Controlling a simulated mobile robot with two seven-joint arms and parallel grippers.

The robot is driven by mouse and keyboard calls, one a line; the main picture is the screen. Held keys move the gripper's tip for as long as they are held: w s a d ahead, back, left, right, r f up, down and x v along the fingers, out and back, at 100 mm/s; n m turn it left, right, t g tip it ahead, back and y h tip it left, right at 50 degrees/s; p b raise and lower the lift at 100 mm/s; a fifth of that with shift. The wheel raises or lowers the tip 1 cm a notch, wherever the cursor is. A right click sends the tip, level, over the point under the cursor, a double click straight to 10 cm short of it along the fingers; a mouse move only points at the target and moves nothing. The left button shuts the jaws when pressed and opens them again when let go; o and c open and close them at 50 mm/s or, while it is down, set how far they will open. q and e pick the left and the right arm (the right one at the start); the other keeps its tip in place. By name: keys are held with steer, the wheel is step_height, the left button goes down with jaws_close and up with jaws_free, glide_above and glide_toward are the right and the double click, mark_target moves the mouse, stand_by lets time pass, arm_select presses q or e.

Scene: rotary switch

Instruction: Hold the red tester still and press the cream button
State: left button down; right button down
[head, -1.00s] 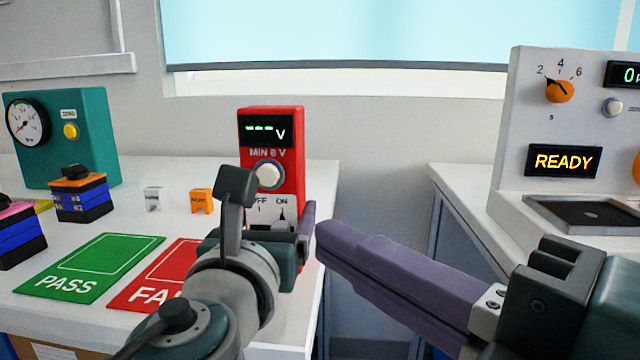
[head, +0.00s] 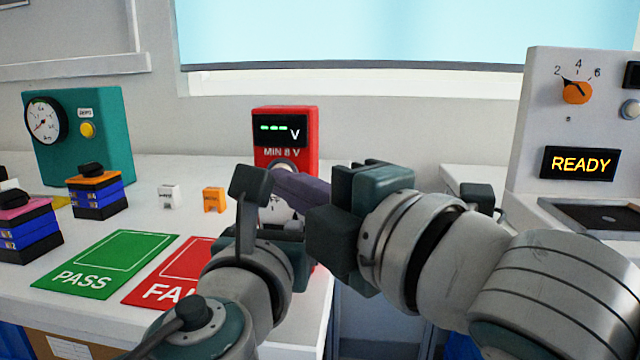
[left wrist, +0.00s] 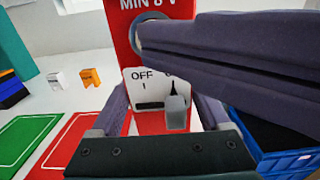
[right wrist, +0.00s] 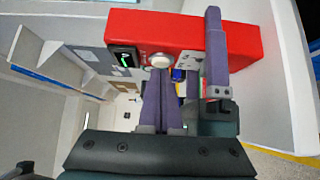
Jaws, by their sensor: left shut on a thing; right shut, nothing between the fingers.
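The red tester (head: 307,150) stands upright at the bench's right end. Its display shows green dashes and a V. My left gripper (left wrist: 163,108) is shut around the tester's lower part, one finger on each side. An OFF/ON switch (left wrist: 176,110) on the tester's lower plate has its lever under ON. My right gripper (head: 280,180) is shut and empty, its fingers crossing in front of the tester. In the right wrist view its fingertips are close to the cream button (right wrist: 161,60); I cannot tell whether they touch. In the head view the button is mostly hidden by the fingers.
Green PASS (head: 105,262) and red FAIL (head: 170,275) mats lie left of my left arm. A white block (head: 169,196), an orange block (head: 213,199), stacked blue units (head: 98,195) and a teal gauge box (head: 95,135) stand beyond. A READY panel (head: 545,110) is right.

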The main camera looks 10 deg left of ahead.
steer(key=shift+w, duration=0.1)
arm_select(q)
steer(key=shift+r, duration=0.1)
arm_select(e)
steer(key=shift+w, duration=1)
arm_select(q)
steer(key=shift+f, duration=0.2)
arm_select(e)
steer(key=s+a+v, duration=0.2)
steer(key=v, duration=1.1)
steer(key=shift+r, duration=0.15)
arm_select(q)
steer(key=shift+f, duration=0.1)
arm_select(e)
steer(key=shift+a, duration=0.2)
